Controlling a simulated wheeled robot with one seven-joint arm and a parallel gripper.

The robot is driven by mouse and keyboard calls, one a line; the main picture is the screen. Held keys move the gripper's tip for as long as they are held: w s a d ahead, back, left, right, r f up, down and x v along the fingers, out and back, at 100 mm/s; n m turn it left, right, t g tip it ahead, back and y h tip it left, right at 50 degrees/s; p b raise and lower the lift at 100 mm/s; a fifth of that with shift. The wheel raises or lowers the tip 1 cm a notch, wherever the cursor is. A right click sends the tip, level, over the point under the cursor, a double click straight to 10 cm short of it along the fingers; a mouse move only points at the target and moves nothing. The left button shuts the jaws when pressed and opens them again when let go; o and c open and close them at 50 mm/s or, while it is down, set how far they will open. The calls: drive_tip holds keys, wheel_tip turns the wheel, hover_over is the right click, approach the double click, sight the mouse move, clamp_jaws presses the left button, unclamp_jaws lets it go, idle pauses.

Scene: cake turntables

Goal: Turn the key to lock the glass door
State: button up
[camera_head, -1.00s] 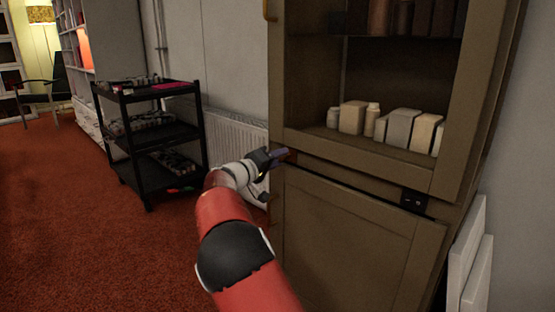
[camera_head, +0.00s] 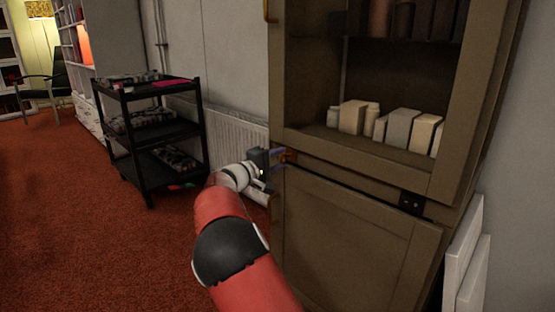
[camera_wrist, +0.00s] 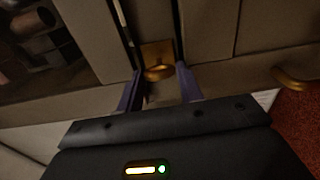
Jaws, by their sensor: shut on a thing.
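The glass door (camera_head: 372,160) is the upper, brown-framed door of the tall cabinet and looks shut. A brass key (camera_wrist: 159,71) sits in a brass lock plate (camera_wrist: 156,48) at the door's lower left corner. My gripper (camera_head: 280,155) is at this corner, left of the plate. In the wrist view its two purple fingers (camera_wrist: 160,78) stand on either side of the key, shut on it. The exact contact at the fingertips is hard to see.
A lower cabinet door (camera_head: 350,235) lies below, with a brass handle (camera_wrist: 290,78) near its edge. A black trolley (camera_head: 150,135) and a radiator (camera_head: 235,138) stand to the left. White panels (camera_head: 467,265) lean at right.

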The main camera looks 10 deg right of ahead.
idle(0.3)
drive_tip(key=o, duration=1)
drive_tip(key=v, duration=0.7)
drive_tip(key=shift+s+a, duration=0.2)
drive_tip(key=shift+a, duration=0.15)
